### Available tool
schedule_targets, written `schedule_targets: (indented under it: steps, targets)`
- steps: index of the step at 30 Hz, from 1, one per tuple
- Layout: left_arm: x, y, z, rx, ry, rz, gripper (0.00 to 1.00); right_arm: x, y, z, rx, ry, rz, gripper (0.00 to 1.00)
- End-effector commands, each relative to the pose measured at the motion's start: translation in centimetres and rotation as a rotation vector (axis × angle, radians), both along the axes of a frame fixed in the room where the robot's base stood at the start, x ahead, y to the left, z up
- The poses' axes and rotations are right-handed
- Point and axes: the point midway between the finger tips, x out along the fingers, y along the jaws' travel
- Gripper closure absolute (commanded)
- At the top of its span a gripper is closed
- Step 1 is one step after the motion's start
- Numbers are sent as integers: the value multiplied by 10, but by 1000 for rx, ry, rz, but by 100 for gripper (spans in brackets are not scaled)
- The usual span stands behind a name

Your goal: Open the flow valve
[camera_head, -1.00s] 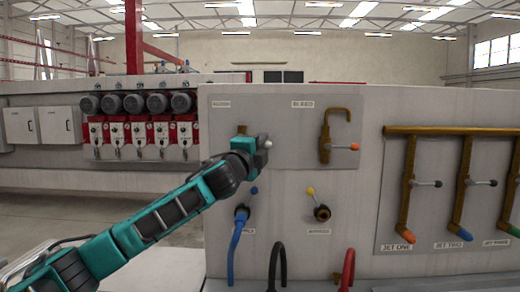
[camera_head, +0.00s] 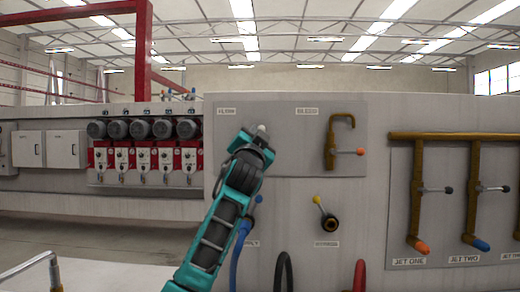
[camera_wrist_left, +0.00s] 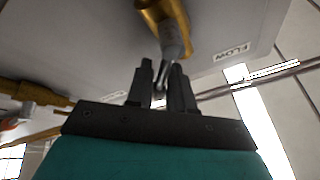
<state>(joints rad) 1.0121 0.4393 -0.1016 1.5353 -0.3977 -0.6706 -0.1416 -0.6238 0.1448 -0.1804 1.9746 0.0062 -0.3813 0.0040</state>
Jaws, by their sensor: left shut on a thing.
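The flow valve is a brass fitting with a metal lever. In the left wrist view, its brass body (camera_wrist_left: 165,22) is at the top, beside a FLOW label (camera_wrist_left: 237,52). My left gripper (camera_wrist_left: 161,82) is shut on the lever (camera_wrist_left: 172,52), which runs down between its fingers. In the head view, my left gripper (camera_head: 255,142) is at the upper left panel and hides most of the valve. A pale lever tip (camera_head: 262,129) shows just above the gripper. My right gripper is not in view.
To the right is the BLEED valve (camera_head: 331,145) with an orange-tipped lever. Below are a yellow-tipped valve (camera_head: 328,220) and a blue hose (camera_head: 240,243). Brass jet valves (camera_head: 417,195) stand farther right. Red pump units (camera_head: 143,157) are at the left.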

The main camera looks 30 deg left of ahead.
Motion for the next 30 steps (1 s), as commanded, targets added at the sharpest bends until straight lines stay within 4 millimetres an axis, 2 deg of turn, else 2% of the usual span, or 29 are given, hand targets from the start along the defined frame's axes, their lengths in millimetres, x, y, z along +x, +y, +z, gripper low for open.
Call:
schedule_targets:
  steps: [15, 30]
  targets:
    - [-11, 16, 12, -387, -243, -5, 100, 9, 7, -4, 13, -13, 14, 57]
    - [-17, 25, 16, -548, -349, -5, 100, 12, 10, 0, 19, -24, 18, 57]
